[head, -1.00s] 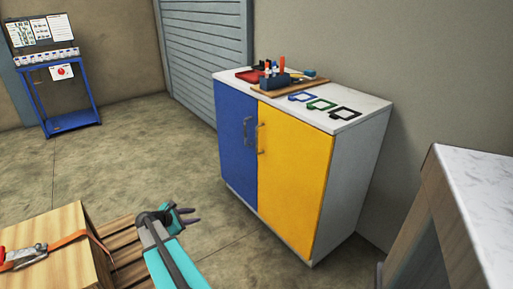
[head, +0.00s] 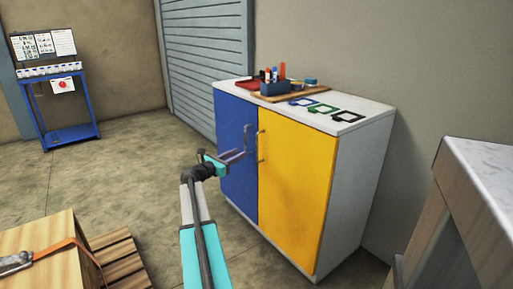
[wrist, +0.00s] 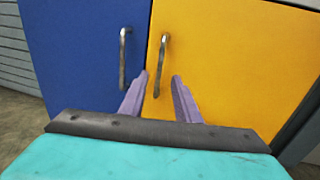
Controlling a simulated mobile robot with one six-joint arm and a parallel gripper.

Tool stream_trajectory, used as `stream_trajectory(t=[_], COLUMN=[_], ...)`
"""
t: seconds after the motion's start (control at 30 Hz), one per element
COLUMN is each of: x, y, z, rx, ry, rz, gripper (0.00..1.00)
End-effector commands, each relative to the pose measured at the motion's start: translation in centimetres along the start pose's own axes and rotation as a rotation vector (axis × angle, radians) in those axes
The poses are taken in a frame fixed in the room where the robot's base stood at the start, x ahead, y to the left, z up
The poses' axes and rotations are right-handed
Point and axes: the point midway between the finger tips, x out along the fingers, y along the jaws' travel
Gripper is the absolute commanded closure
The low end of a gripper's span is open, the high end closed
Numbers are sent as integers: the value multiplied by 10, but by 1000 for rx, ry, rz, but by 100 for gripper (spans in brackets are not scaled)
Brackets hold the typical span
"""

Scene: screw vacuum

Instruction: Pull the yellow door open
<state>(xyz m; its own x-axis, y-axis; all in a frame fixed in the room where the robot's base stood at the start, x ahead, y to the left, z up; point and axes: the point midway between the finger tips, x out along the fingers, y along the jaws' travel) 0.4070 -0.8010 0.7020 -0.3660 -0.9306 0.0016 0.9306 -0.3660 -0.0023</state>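The yellow door (head: 296,185) is the right door of a white cabinet and looks closed. Its metal bar handle (head: 261,146) stands upright near its left edge; the wrist view shows this handle (wrist: 161,64) too. My gripper (head: 244,156) points at the cabinet, in front of the seam between the two doors. In the wrist view my gripper (wrist: 160,88) has its two purple fingers apart with nothing between them. The yellow door's handle lies ahead, roughly between the fingertips in that picture, and I see no contact.
The blue door (head: 229,128) with its own handle (wrist: 124,58) is just left. Trays and tools (head: 273,82) lie on the cabinet top. A wooden crate (head: 45,255) on a pallet stands at the lower left, and a marble-topped counter (head: 485,170) at the right.

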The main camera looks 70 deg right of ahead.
Motion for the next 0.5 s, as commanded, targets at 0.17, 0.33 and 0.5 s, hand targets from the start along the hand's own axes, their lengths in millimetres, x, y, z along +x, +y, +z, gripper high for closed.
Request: stream_trajectory(t=[0.17,0.33,0.5], x=[1,10,27], y=[0,0,0], z=[-1,-1,-2], rx=[1,2,2], ry=[1,1,1], rz=[0,-1,-2], gripper=[70,70,70])
